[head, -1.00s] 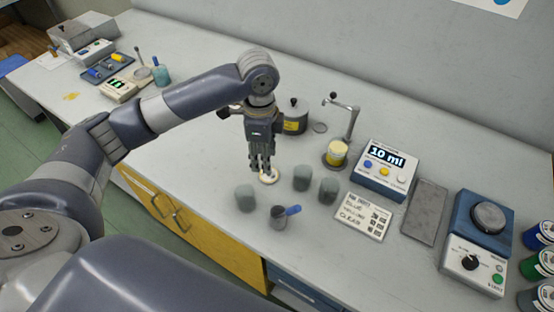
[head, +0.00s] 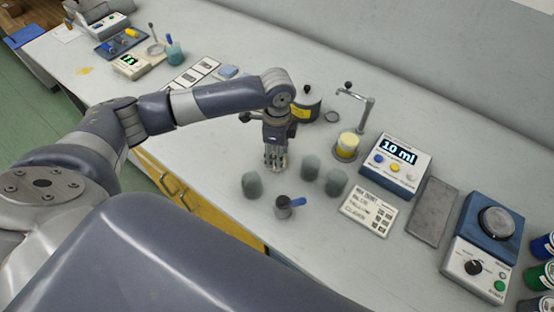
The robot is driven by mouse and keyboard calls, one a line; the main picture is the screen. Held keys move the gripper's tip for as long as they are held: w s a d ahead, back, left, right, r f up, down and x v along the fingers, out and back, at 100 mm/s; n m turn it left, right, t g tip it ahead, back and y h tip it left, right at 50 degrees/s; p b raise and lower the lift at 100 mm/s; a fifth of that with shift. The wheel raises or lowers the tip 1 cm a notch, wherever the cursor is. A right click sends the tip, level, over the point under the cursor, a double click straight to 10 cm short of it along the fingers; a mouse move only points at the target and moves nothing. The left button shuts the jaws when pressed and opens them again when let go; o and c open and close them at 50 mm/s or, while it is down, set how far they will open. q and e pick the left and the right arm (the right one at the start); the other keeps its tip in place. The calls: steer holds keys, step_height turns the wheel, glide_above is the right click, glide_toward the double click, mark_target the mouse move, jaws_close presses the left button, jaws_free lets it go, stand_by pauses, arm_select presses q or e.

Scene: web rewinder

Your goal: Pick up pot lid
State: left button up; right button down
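My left gripper (head: 275,168) points straight down, low over the bench, just behind the grey-green cups. Its fingers look close together, but whether they hold anything is too small to tell. The small round cream piece, perhaps the pot lid, seen earlier at the fingertips does not show clearly now; the gripper seems to cover it. A yellow pot (head: 348,145) with a pale top stands under a small metal stand to the right. A dark container (head: 308,104) with a knob on top and a yellow label stands behind my gripper. My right gripper is not in view.
Several grey-green cups (head: 252,185) and a small dark cup with a blue handle (head: 284,207) stand close in front of the gripper. A "10 ml" display box (head: 396,165), label card (head: 368,212), grey slab (head: 433,212) and blue hotplate-like device (head: 490,225) fill the right.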

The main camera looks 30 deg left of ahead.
arm_select(q)
steer(key=shift+f, duration=0.6)
steer(key=c, duration=0.9)
steer(key=shift+r, duration=0.15)
